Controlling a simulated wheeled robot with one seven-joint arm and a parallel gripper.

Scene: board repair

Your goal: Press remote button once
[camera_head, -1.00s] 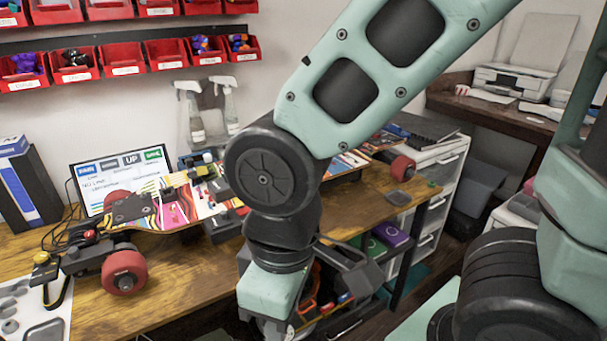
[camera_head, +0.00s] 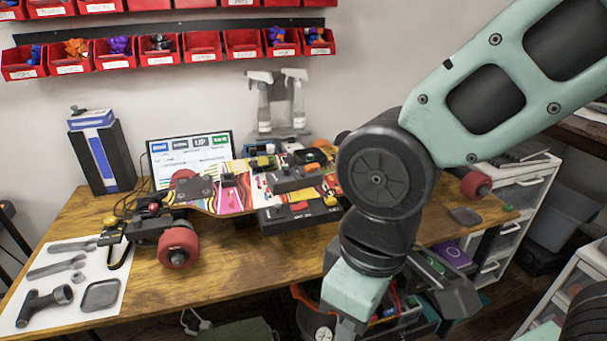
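I cannot make out the remote or its button for certain. A small flat grey object (camera_head: 465,216) lies on the right end of the wooden table, too small to identify. My arm comes in from the upper right and bends down in front of the table. My gripper (camera_head: 445,285) shows as dark grey parts at the low end of the arm, in front of the table's front edge. Its fingertips are not clear, so I cannot tell whether it is open or shut.
A colourful skateboard (camera_head: 240,195) with red wheels stands on the wooden table (camera_head: 225,268). A screen (camera_head: 190,155) stands behind it. A white mat (camera_head: 58,318) with grey tools lies at the left. A white drawer unit (camera_head: 520,195) stands right of the table.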

